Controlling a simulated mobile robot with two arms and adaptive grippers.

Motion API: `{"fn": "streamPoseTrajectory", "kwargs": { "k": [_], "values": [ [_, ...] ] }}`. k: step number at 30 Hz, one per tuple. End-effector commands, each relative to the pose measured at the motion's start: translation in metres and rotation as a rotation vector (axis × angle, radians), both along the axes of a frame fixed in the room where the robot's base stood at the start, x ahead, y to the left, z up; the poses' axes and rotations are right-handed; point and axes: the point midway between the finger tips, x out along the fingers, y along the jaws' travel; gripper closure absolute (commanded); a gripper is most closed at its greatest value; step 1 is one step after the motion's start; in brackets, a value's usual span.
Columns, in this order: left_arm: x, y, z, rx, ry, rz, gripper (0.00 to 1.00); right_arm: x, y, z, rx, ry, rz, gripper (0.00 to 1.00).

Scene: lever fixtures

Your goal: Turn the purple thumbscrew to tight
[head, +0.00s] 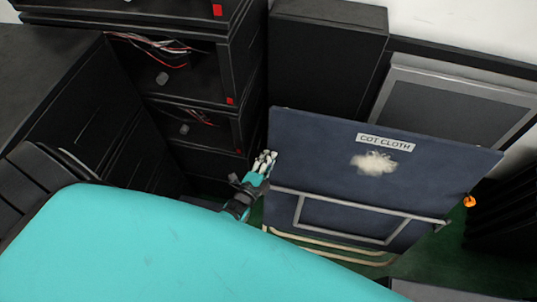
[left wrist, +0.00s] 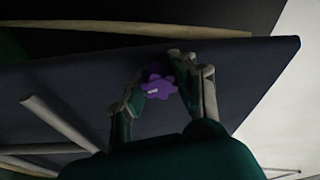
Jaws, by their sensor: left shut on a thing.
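The purple thumbscrew (left wrist: 159,86) shows in the left wrist view as a small lobed knob with a pale mark on it. It sits at the dark blue panel's side, between the fingers of my left gripper (left wrist: 158,78), which is shut on it. In the head view my left gripper (head: 265,161) is at the left edge of the dark blue panel (head: 320,150); the thumbscrew itself is hidden there. I cannot tell how far the thumbscrew is turned. My right gripper is in neither view.
The panel bears a "COT CLOTH" label (head: 385,142), a pale fluffy tuft (head: 373,162) and a grey tube frame (head: 350,204). An orange knob (head: 469,201) is at its right. Black cabinets (head: 200,60) with loose wires stand close at the left.

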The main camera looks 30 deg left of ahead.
Motion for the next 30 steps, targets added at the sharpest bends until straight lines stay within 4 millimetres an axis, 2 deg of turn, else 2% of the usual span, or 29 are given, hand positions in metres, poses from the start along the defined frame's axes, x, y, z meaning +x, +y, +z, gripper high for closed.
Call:
{"fn": "streamPoseTrajectory", "kwargs": {
  "k": [12, 29, 30],
  "values": [
    [-0.0019, -0.0015, -0.0027, 0.187, 0.055, -0.044, 1.0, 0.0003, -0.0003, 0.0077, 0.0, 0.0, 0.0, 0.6],
    [-0.0019, -0.0014, -0.0033, 0.216, 0.062, -0.05, 1.0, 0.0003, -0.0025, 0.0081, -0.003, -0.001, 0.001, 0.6],
    [-0.002, -0.0014, -0.0034, 0.216, 0.062, -0.05, 0.73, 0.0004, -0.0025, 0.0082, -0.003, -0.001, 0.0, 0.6]
  ]
}}
